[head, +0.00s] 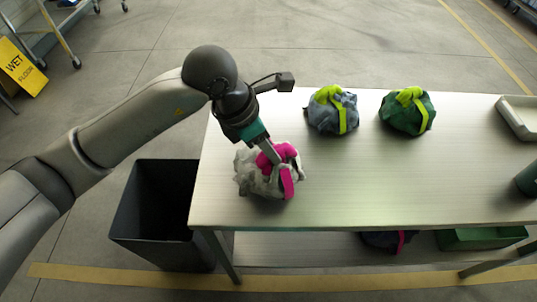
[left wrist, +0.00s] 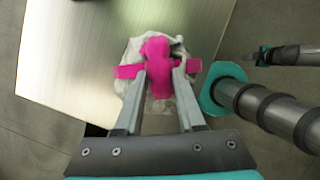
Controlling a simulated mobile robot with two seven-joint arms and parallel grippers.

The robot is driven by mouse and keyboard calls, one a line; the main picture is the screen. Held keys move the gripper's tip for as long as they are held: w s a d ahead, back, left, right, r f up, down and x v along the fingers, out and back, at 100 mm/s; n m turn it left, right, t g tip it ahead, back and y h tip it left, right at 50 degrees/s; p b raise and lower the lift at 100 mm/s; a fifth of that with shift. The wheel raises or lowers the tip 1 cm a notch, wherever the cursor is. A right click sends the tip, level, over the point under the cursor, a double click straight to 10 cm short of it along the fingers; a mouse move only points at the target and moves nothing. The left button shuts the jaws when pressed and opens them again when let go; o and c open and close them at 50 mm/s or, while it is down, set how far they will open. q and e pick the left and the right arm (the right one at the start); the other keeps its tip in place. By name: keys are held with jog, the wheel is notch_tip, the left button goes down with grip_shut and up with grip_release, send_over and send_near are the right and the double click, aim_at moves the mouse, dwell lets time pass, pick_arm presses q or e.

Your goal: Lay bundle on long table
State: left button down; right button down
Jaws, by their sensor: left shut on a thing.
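The long table (head: 400,192) is a pale metal bench across the middle of the head view. My left gripper (head: 277,162) comes down over its left end, shut on the pink part of a white-grey bundle (head: 250,180) with a pink strap. The bundle is at or just above the tabletop; I cannot tell if it touches. In the left wrist view the pink part (left wrist: 157,62) sits at the fingertips, with the white cloth beneath. Two more bundles stand at the back of the table: a blue-grey one (head: 325,117) and a green one (head: 398,114), both with yellow-green straps.
A dark open bin (head: 150,225) stands on the floor left of the table. A pale tray (head: 515,120) and a dark green object (head: 527,178) are at the table's right. A green crate (head: 480,239) and a dark bundle are on the lower shelf. The table's middle is clear.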

pick_arm(q)
jog(key=shift+f, duration=1.55)
jog(key=c, duration=1)
grip_release()
jog(key=shift+f+b, duration=0.15)
jog(key=shift+b, duration=0.15)
jog(key=o, duration=0.5)
jog(key=shift+r, duration=0.2)
jog(key=p+v, duration=0.1)
jog(key=v, duration=1.1)
jog(key=shift+r, duration=0.1)
